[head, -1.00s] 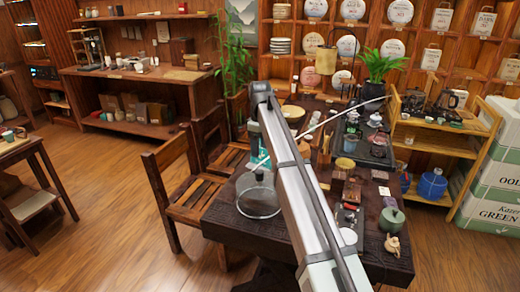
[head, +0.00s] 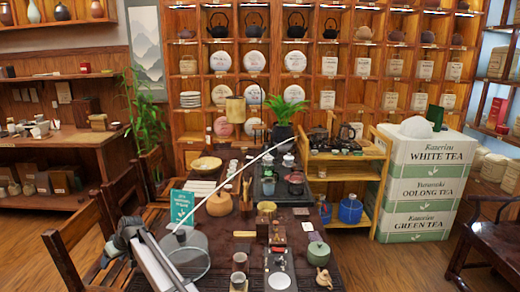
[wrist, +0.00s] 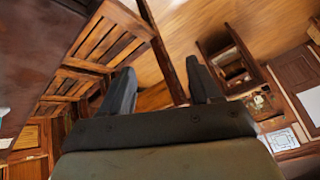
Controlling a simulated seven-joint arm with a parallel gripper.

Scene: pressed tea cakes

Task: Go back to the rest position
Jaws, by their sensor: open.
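My gripper (wrist: 162,95) shows in the wrist view with its two dark fingers apart and nothing between them. The floor and a slatted wooden chair (wrist: 112,38) lie beyond the fingers. In the head view my arm reaches in from the bottom edge at the lower left, and its dark end is near the left edge of the tea table (head: 345,285). The fingers cannot be made out there. The arm covers part of the table's near left corner and a glass dome (head: 188,252).
The table holds several tea things, among them a green lidded jar (head: 318,254), a clay pot (head: 219,203) and a teal card (head: 182,207). Wooden chairs (head: 85,225) stand at the left. A bamboo stand (head: 350,165) and stacked tea boxes (head: 425,185) stand at the right.

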